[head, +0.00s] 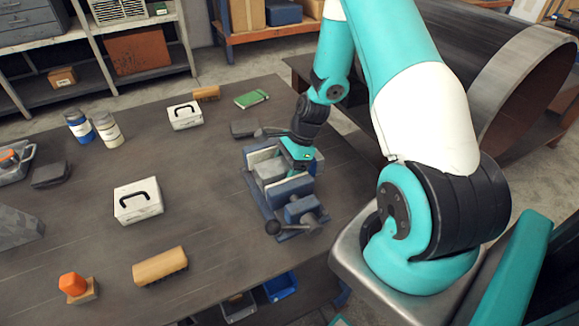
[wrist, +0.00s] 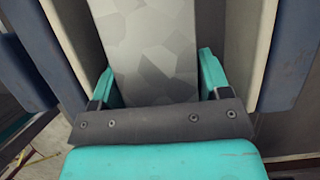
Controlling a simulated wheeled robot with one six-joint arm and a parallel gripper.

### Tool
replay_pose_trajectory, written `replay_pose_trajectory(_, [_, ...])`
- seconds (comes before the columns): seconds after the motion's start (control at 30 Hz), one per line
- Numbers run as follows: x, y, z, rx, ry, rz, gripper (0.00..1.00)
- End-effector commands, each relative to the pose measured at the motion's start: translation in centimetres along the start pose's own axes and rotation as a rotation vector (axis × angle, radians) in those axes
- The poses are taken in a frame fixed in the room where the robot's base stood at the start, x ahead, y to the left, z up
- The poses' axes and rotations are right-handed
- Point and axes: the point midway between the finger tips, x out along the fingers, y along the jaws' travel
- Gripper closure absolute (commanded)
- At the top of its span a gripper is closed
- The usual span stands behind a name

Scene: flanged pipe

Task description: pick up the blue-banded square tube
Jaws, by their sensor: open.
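A grey galvanised square piece (wrist: 152,45), which looks like the square tube, stands between the jaws of a blue vise (head: 290,190). In the head view the grey piece (head: 270,170) shows only in part, and I see no blue band on it in either view. My gripper (wrist: 157,85) is open, with one teal finger on each side of the grey piece. A small gap shows beside each finger. In the head view my gripper (head: 296,158) is low over the vise and hides part of it.
The vise jaws (wrist: 232,55) rise close outside my fingers. On the bench (head: 90,210) stand two white boxes (head: 138,202) (head: 186,117), two jars (head: 106,130), a wooden brush (head: 160,266) and an orange-topped block (head: 74,287). A large pipe (head: 490,75) lies behind my arm.

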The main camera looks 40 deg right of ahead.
Motion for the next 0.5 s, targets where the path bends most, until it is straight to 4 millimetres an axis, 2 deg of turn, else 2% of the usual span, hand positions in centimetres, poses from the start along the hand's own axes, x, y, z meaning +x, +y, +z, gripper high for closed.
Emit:
replay_pose_trajectory(0.17, [0.06, -0.01, -0.01, 0.000, 0.000, 0.000, 0.30])
replay_pose_trajectory(0.2, [0.06, -0.01, -0.02, 0.000, 0.000, 0.000, 0.34])
replay_pose_trajectory(0.4, [-0.01, -0.03, 0.01, 0.000, -0.001, -0.001, 0.77])
replay_pose_trajectory(0.5, [-0.01, -0.03, 0.01, 0.000, -0.001, -0.001, 0.77])
